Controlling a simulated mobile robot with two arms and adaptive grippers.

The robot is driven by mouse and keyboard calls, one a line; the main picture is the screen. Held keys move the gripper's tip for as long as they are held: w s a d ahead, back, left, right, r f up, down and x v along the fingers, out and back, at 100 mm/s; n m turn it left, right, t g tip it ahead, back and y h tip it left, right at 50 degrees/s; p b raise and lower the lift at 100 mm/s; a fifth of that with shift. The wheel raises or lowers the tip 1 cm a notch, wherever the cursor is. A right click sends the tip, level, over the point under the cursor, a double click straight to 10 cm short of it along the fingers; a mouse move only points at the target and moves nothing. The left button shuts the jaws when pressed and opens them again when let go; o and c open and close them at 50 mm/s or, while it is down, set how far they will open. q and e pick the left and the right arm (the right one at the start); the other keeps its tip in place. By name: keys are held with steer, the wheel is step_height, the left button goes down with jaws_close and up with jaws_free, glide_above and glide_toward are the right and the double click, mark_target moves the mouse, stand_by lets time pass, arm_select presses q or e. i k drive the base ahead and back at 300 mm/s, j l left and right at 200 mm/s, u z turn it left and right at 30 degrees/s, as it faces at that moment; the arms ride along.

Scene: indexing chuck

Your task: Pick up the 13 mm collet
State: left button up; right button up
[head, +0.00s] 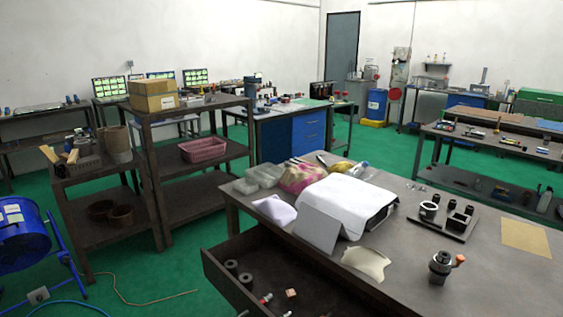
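I cannot single out the 13 mm collet, as no size marking is readable. A dark tray (450,232) on the near workbench holds several small dark cylindrical and block-shaped parts, among them a round piece with a pale rim (428,210). Small shiny parts (418,188) lie behind the tray. The open drawer (265,270) below holds dark rings (231,267) and small red and metal pieces. Neither of my grippers shows in the head view.
The near workbench (500,285) also bears a white cloth over a box (350,205), a grey panel (316,228), a cream cloth (366,262) and a tan sheet (526,238). The drawer juts out at front left. Dark shelves and a blue drum (22,235) stand left; green floor lies between.

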mark_target(442, 257)
steer(key=z, duration=1.25)
steer(key=i+l, duration=0.15)
steer(key=l, duration=0.2)
steer(key=i+l+u, duration=0.1)
steer(key=l, duration=0.2)
steer(key=i+l, duration=0.15)
steer(key=l, duration=0.2)
